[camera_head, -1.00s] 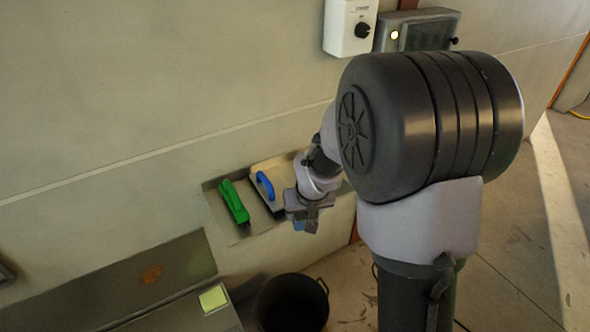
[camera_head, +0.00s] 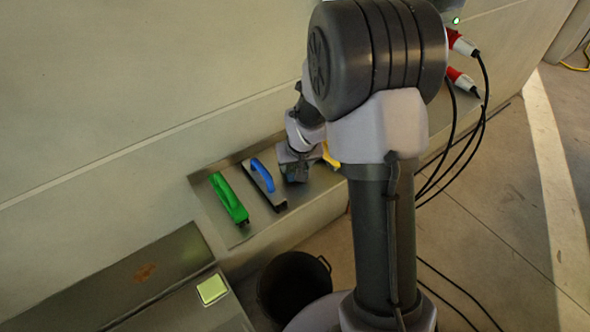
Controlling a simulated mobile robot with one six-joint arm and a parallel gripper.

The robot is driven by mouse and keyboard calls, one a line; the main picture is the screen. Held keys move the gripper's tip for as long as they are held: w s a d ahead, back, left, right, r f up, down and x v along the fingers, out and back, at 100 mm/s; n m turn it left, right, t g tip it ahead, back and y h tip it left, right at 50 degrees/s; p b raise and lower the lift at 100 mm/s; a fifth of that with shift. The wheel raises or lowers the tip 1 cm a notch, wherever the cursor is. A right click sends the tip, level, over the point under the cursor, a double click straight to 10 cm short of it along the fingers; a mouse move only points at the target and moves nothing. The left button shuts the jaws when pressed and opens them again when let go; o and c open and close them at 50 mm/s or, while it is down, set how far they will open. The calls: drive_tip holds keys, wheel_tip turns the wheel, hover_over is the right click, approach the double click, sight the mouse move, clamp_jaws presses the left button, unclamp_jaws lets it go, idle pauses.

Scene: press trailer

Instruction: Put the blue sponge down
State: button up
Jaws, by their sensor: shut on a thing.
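My gripper (camera_head: 296,174) is low over the metal shelf (camera_head: 238,236), just right of the blue-handled tool. It is shut on the blue sponge. The sponge is almost wholly hidden by the gripper in this view, and I cannot tell whether it touches the shelf.
A blue-handled float or brush (camera_head: 263,176) and a green-handled brush (camera_head: 228,198) lie on the shelf to the left. A yellow thing (camera_head: 330,156) shows partly behind my arm. A black bucket (camera_head: 291,287) stands below. Red plugs (camera_head: 461,81) with black cables hang at right.

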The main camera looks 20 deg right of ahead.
drive_tip(key=shift+f, duration=0.5)
drive_tip(key=o, duration=1.2)
drive_tip(key=shift+r+p, duration=0.3)
drive_tip(key=shift+r, duration=0.05)
drive_tip(key=s+a+r+p, duration=0.1)
drive_tip(key=s+a+r, duration=0.1)
drive_tip(key=s+r, duration=0.35)
drive_tip(key=s+a+r+m+p, duration=0.1)
drive_tip(key=s+a+r, duration=0.1)
drive_tip(key=r, duration=0.6)
drive_tip(key=s+a+r+p, duration=0.2)
drive_tip(key=s+r, duration=0.1)
drive_tip(key=r, duration=0.4)
drive_tip(key=s+a+r+y, duration=0.1)
drive_tip(key=s+a+r, duration=0.1)
drive_tip(key=s, duration=0.3)
drive_tip(key=s+a+r+t+y, duration=0.1)
drive_tip(key=s+a, duration=0.2)
drive_tip(key=s, duration=0.2)
drive_tip(key=s+a+r+m+y, duration=0.1)
drive_tip(key=s+a+r, duration=0.1)
drive_tip(key=s, duration=0.3)
drive_tip(key=shift+s+a+r, duration=0.3)
drive_tip(key=shift+a+r, duration=0.05)
drive_tip(key=shift+a, duration=0.3)
